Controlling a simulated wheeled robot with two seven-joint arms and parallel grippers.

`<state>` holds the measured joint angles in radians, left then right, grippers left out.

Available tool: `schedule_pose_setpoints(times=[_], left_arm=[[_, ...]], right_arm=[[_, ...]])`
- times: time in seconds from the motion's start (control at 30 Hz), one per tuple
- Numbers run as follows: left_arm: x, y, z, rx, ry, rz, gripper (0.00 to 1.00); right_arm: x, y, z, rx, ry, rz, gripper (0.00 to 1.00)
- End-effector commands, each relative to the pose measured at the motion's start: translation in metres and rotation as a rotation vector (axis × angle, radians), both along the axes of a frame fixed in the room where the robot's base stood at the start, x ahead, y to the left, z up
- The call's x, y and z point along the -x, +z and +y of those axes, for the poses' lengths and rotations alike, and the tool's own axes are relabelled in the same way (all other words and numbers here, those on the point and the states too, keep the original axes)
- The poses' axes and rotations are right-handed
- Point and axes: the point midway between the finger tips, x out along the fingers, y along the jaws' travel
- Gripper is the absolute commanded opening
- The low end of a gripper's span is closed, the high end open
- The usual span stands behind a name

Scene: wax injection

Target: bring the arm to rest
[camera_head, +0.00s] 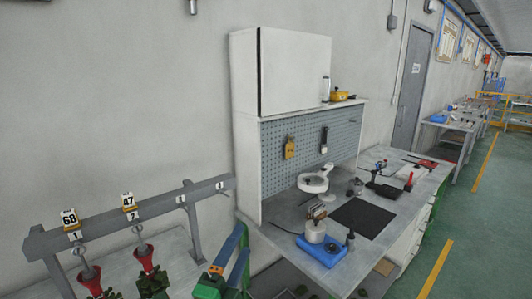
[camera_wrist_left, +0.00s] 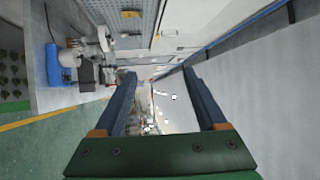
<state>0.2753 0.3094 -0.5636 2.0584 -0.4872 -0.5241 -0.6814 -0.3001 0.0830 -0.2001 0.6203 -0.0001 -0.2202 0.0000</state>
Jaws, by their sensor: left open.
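My left gripper (camera_head: 238,248) is at the bottom centre of the head view, with a green body and blue fingers. It is in front of the left edge of the workbench. In the left wrist view its two blue fingers (camera_wrist_left: 160,78) stand apart with nothing held between them. Most of the left arm is out of view. My right gripper is not in view.
A rail (camera_head: 150,207) with red funnel-like pieces and number tags stands at the left. The workbench (camera_head: 290,208) carries a blue-based device (camera_head: 322,250), a white ring-shaped lamp (camera_head: 313,183) and a black mat (camera_head: 362,215). Green floor (camera_head: 480,220) lies open at the right.

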Motion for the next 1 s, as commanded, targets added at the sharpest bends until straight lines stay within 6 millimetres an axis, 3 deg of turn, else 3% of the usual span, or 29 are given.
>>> schedule_pose_setpoints(times=[0.03, 0.1, 0.23, 0.4, 0.63, 0.83, 1.0], left_arm=[[0.007, -0.042, 0.024, 0.166, 0.077, 0.208, 0.74], [0.028, -0.1, 0.054, 0.382, 0.203, 0.48, 0.74], [0.083, -0.178, 0.085, 0.653, 0.415, 0.838, 0.74], [0.16, -0.237, 0.105, 0.872, 0.658, 1.149, 0.74], [0.262, -0.275, 0.115, 1.055, 0.978, 1.451, 0.74], [0.252, -0.36, 0.113, 1.025, 0.989, 1.478, 0.74], [0.264, -0.439, 0.114, 1.0, 1.011, 1.511, 0.74]], right_arm=[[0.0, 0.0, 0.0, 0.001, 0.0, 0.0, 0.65], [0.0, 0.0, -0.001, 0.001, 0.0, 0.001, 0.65], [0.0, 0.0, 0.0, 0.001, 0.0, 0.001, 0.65], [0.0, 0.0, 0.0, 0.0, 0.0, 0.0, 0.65], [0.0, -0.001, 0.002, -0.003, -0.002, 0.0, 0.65], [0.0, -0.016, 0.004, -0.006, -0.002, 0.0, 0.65], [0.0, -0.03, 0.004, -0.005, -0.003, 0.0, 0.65]])
